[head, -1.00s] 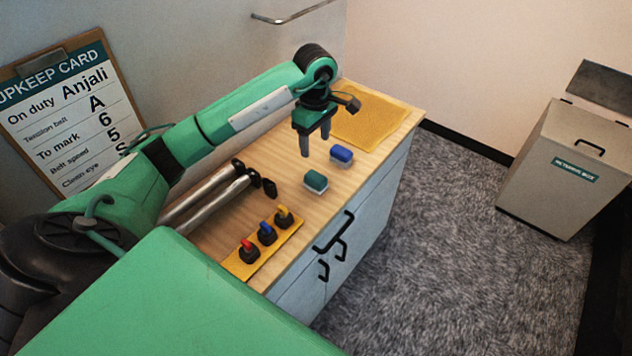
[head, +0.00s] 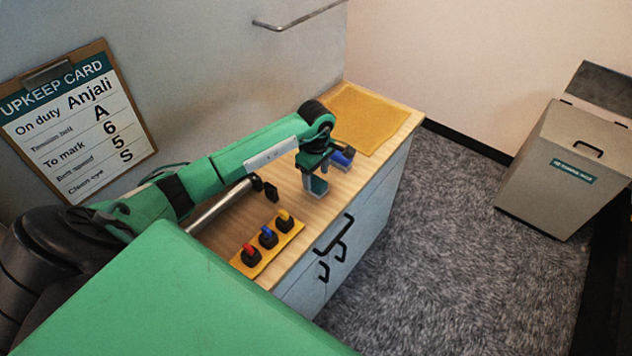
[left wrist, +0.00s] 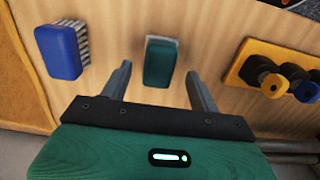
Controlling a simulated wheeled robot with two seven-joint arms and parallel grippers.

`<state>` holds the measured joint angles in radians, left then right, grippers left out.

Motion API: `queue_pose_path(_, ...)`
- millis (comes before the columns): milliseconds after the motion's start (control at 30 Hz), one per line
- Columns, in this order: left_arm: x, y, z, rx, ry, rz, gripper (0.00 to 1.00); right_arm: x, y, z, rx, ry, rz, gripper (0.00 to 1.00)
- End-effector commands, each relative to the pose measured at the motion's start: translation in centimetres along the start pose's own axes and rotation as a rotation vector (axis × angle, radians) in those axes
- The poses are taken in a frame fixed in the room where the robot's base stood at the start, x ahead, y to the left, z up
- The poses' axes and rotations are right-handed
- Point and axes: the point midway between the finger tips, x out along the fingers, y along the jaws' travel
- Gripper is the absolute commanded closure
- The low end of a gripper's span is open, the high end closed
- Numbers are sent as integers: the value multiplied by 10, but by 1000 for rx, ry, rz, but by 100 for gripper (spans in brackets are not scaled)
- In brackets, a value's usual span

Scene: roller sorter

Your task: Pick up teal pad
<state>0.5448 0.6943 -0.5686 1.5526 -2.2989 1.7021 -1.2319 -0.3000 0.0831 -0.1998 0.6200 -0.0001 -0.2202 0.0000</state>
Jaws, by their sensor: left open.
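The teal pad (head: 316,186) sits on the wooden counter top, near its front edge. In the left wrist view the teal pad (left wrist: 159,64) lies between and just beyond the fingertips, with a pale base showing along its edge. My left gripper (head: 314,184) is open, pointing down at the pad, and it partly hides the pad in the head view. In the left wrist view the two fingers of my left gripper (left wrist: 160,80) are spread, one on each side of the pad. Whether they touch it cannot be told. My right gripper is not in view.
A blue pad (head: 341,158) lies close beside, partly behind my gripper. A yellow mat (head: 365,115) covers the counter's far end. A yellow strip (head: 262,249) with red, blue and yellow knobs is at the near end. Metal rollers (head: 222,203) lie behind. A grey bin (head: 565,170) stands right.

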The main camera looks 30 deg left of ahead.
Motion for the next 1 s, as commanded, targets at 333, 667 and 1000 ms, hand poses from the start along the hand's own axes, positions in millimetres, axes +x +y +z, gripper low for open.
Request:
queue_pose_path(333, 30, 1, -1, 0, 0, 1, 38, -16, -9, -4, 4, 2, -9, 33)
queue_pose_path(667, 30, 1, -1, 0, 0, 1, 72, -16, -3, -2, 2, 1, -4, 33)
queue_pose_path(1000, 29, 1, -1, 0, 0, 1, 87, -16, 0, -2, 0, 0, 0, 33)
